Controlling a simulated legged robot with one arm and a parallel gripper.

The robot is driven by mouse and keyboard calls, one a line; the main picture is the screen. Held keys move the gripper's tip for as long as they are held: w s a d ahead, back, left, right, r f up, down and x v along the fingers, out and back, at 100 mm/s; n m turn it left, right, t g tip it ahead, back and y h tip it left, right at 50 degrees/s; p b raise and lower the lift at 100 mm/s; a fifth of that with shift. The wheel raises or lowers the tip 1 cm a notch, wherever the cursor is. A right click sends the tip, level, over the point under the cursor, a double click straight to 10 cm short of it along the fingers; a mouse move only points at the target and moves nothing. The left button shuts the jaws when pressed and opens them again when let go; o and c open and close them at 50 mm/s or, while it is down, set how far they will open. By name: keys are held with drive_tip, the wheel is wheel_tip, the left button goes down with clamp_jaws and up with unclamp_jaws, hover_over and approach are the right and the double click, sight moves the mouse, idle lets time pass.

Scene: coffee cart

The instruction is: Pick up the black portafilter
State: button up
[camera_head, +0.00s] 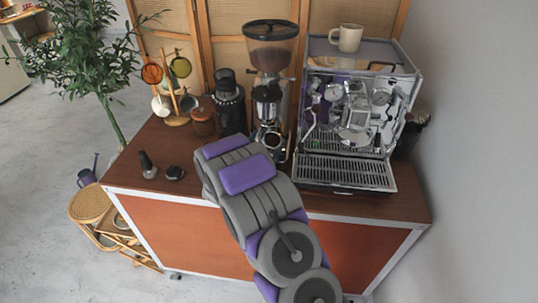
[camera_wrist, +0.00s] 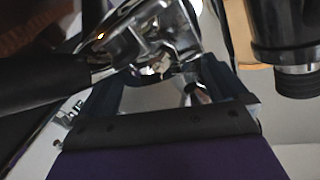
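The portafilter shows in the wrist view, with a thick black handle (camera_wrist: 40,82) at the left and a shiny metal head (camera_wrist: 150,35) at the top middle. In the head view I cannot make it out; my arm covers that part of the cart. My gripper (camera_wrist: 160,78) shows in the wrist view as two dark fingers spread apart above a purple body. The metal head lies just beyond and partly between the fingertips. I cannot tell whether they touch it. In the head view my arm reaches over the cart toward the grinder, and its fingers are hidden.
The coffee grinder (camera_head: 270,75) stands behind my arm. The espresso machine (camera_head: 355,115) with a cup (camera_head: 346,38) on top stands to the right. A tamper (camera_head: 147,165), a black round piece (camera_head: 175,173), a jar (camera_head: 202,122) and a mug tree (camera_head: 176,105) are left.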

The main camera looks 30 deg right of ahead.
drive_tip(key=shift+c, duration=1.4)
drive_tip(key=shift+d, duration=0.7)
drive_tip(key=c, duration=0.4)
drive_tip(key=shift+f, duration=0.1)
drive_tip(key=c, duration=0.4)
drive_tip(key=shift+a, duration=0.5)
drive_tip(key=c, duration=0.5)
drive_tip(key=shift+d, duration=0.1)
drive_tip(key=shift+s+r, duration=0.2)
drive_tip(key=shift+r, duration=0.4)
drive_tip(key=s+a+r+p, duration=0.3)
drive_tip(key=s+a+r, duration=0.4)
drive_tip(key=a, duration=0.3)
drive_tip(key=shift+s+a, duration=0.25)
drive_tip(key=shift+s, duration=0.55)
clamp_jaws()
